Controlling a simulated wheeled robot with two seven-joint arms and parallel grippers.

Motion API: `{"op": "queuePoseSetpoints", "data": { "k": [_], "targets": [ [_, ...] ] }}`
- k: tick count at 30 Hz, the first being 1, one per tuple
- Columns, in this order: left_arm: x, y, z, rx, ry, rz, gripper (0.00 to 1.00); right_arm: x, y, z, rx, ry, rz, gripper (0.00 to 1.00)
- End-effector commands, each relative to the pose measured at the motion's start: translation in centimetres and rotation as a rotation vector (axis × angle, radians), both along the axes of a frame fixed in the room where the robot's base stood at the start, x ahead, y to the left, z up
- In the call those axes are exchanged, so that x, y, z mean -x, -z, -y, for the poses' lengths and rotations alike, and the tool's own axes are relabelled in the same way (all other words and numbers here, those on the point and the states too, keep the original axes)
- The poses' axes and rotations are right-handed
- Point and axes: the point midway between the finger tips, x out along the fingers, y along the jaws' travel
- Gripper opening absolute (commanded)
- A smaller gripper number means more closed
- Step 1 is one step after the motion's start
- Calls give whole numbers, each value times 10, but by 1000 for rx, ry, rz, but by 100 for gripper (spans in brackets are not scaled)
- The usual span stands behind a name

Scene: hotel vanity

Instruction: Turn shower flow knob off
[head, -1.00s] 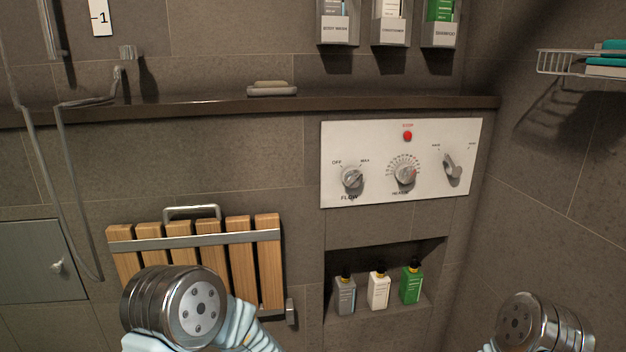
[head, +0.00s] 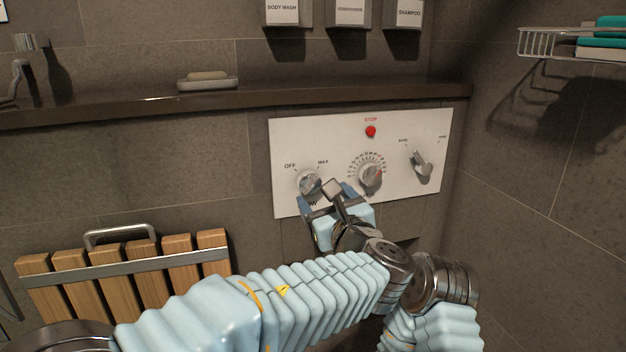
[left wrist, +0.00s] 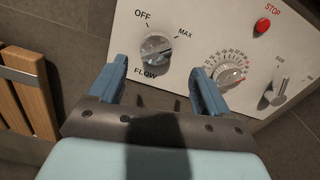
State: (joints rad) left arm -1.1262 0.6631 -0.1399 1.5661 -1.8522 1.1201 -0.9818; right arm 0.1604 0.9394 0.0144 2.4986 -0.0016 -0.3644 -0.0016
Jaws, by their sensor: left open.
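The flow knob (head: 309,182) is a round silver knob at the left of the white control panel (head: 288,139). In the left wrist view the flow knob (left wrist: 156,48) sits between the OFF and MAX labels, its ridge slanting towards the MAX side. My left gripper (head: 322,193) is in front of the panel, just below and to the right of the knob in the head view. In the left wrist view its blue fingers (left wrist: 157,85) are spread and empty, with the knob beyond them and between their lines.
A numbered heat dial (head: 370,174), a lever knob (head: 421,164) and a red stop button (head: 370,131) share the panel. A shelf ledge (head: 130,108) with a soap dish (head: 207,85) runs above. A wooden folding seat (head: 122,275) is at lower left.

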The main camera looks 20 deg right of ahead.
Motion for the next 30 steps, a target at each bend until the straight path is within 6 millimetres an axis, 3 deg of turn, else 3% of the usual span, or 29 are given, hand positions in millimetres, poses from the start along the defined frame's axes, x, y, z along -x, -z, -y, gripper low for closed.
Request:
{"op": "queuePoseSetpoints", "data": {
  "k": [3, 9, 15, 22, 30],
  "targets": [
    [-28, -1, -2, 0, -4, -2, 78, 1, -6, -1, -2, -3, -1, 94],
    [-60, 0, -2, 1, -2, -1, 78, 1, -10, -3, -4, -6, -3, 94],
    [-72, 0, -2, 1, 0, -2, 78, 2, -11, -4, -5, -7, -3, 94],
    [-73, 1, -2, 1, 0, -2, 78, 2, -11, -4, -5, -7, -3, 94],
    [-73, 1, -2, 1, 0, -2, 38, 2, -11, -4, -5, -7, -3, 94]
  ]
}}
